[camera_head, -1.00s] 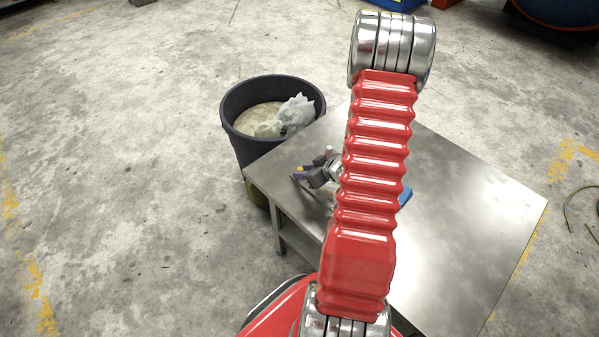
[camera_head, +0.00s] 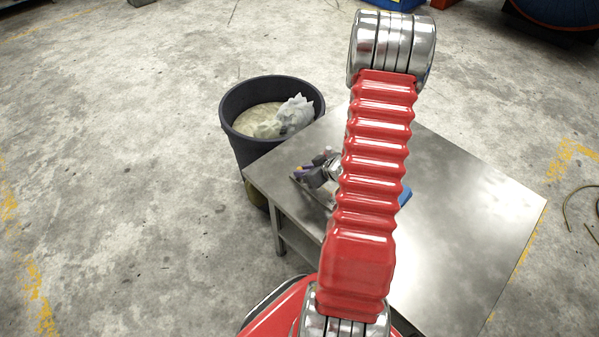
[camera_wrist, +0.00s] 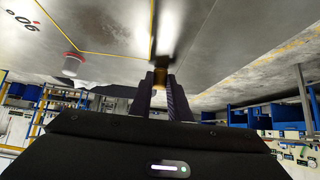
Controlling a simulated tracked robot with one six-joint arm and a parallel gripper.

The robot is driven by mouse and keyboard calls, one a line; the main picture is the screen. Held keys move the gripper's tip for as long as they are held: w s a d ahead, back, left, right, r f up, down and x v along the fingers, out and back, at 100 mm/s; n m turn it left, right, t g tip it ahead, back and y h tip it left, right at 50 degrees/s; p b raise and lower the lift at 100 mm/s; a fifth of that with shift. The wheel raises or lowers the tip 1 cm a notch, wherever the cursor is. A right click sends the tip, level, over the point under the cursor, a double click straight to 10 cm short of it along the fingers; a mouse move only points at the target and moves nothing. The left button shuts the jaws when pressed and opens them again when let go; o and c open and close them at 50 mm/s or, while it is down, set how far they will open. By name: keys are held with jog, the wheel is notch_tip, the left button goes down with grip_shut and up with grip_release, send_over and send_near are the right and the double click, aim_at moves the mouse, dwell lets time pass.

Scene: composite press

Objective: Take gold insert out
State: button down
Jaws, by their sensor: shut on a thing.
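My gripper (camera_wrist: 161,88) is shut on the gold insert (camera_wrist: 160,77), a small gold-brown piece between the fingertips in the wrist view. In the head view my gripper (camera_head: 311,174) is small, over the left part of the metal table (camera_head: 470,210). My red arm hides part of the area around it. I cannot make out the insert in the head view. A thin dark edge shows under the gripper, and I cannot tell what it belongs to or how far the gripper is above it.
A dark bin (camera_head: 243,143) with crumpled bags stands against the table's left far corner. A blue item (camera_head: 404,195) shows partly behind my arm. The right side of the table is bare. Open concrete floor lies to the left.

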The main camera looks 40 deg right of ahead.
jog(key=shift+r, duration=2.5)
